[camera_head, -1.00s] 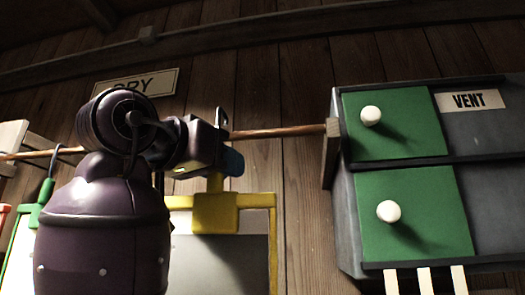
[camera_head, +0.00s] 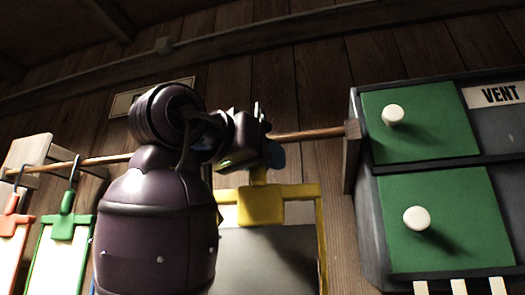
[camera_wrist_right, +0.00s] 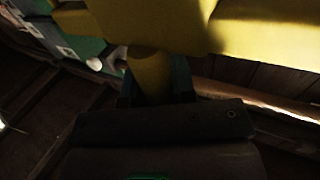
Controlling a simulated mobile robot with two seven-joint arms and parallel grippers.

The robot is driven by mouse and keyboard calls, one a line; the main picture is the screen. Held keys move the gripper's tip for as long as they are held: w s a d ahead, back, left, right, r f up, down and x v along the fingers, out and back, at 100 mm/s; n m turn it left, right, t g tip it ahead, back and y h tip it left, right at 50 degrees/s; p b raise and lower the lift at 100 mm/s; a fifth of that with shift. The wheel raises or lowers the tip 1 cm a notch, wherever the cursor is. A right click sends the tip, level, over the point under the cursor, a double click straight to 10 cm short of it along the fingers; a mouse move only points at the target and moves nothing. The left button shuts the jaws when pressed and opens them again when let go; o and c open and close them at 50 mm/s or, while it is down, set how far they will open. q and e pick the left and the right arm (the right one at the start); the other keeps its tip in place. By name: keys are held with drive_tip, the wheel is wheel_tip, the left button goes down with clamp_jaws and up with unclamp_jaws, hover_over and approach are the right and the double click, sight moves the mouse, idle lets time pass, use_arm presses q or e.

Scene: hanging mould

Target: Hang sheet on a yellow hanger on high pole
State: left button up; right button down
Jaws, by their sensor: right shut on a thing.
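The yellow hanger (camera_head: 260,205) hangs in front of the plank wall, with a grey sheet (camera_head: 270,250) in its frame. My right gripper (camera_head: 262,150) is at the hanger's top, just in front of the wooden pole (camera_head: 308,133). It is shut on the hanger's yellow neck, which shows between the fingers in the right wrist view (camera_wrist_right: 150,75). My right arm hides part of the pole and the hanger's left side. Whether the hanger's hook sits on the pole cannot be told. My left gripper is not in view.
A green hanger (camera_head: 69,226) and a red hanger (camera_head: 13,222) hang on the pole at the left. The pole's right end meets a grey cabinet (camera_head: 362,230) with green doors and white knobs. A wooden bracket (camera_head: 30,152) stands at the left.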

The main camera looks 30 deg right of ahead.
drive_tip(key=w+d, duration=0.1)
drive_tip(key=w+d+f, duration=0.1)
drive_tip(key=w+d, duration=0.1)
drive_tip(key=d, duration=0.1)
drive_tip(key=shift+w+d+f, duration=0.1)
drive_tip(key=shift+w+f, duration=0.15)
drive_tip(key=shift+f, duration=0.05)
idle(0.5)
drive_tip(key=c, duration=0.9)
unclamp_jaws()
drive_tip(key=shift+o, duration=0.2)
drive_tip(key=b+v, duration=0.2)
drive_tip(key=v, duration=0.8)
drive_tip(key=shift+s+a, duration=0.2)
drive_tip(key=shift+a, duration=0.15)
